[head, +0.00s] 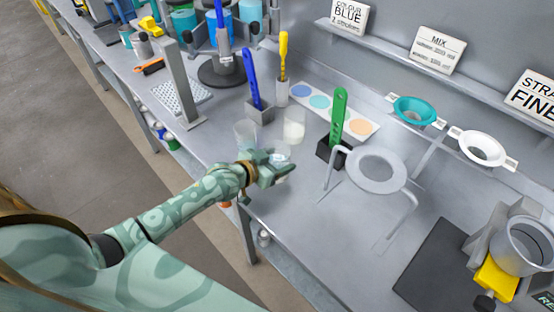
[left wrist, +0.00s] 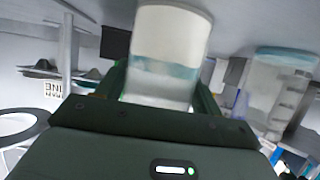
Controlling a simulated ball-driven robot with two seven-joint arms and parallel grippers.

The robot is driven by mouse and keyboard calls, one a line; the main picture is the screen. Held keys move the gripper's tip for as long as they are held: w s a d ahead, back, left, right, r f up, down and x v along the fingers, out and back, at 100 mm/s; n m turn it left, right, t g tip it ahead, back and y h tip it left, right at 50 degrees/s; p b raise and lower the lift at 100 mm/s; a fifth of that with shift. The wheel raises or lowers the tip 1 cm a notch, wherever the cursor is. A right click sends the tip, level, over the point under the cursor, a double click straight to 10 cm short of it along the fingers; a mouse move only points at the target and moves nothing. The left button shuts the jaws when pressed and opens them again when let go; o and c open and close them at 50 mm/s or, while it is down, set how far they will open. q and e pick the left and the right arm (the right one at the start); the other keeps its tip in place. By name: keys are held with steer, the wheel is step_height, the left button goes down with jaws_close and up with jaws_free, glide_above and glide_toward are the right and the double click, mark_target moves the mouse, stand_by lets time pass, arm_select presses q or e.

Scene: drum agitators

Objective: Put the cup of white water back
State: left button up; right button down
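My left gripper (head: 277,171) reaches over the bench from the left. Its fingers are on both sides of a clear cup (head: 281,156) and appear closed on it. In the left wrist view, which is turned over, this cup (left wrist: 172,42) shows white contents at its base and a clearer, bluish band above. I cannot tell whether its base touches the bench. A second cup with white contents (head: 294,125) stands just behind it. A clear, empty-looking cup (head: 245,134) stands beside it to the left. My right gripper is not in view.
A green-handled tool in a black holder (head: 338,120) and a grey ring stand (head: 376,170) are at the right. A blue-handled tool (head: 253,80) and a colour-dot card (head: 320,102) lie behind. Bare bench (head: 290,225) lies in front.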

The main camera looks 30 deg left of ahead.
arm_select(q)
steer(key=o, duration=0.3)
steer(key=shift+s+r, duration=0.1)
steer(key=shift+r, duration=0.15)
steer(key=p+v, duration=0.2)
steer(key=v, duration=0.9)
steer(key=shift+s+a+r+p, duration=0.1)
steer(key=shift+s+a+p, duration=0.05)
steer(key=shift+s+p, duration=0.25)
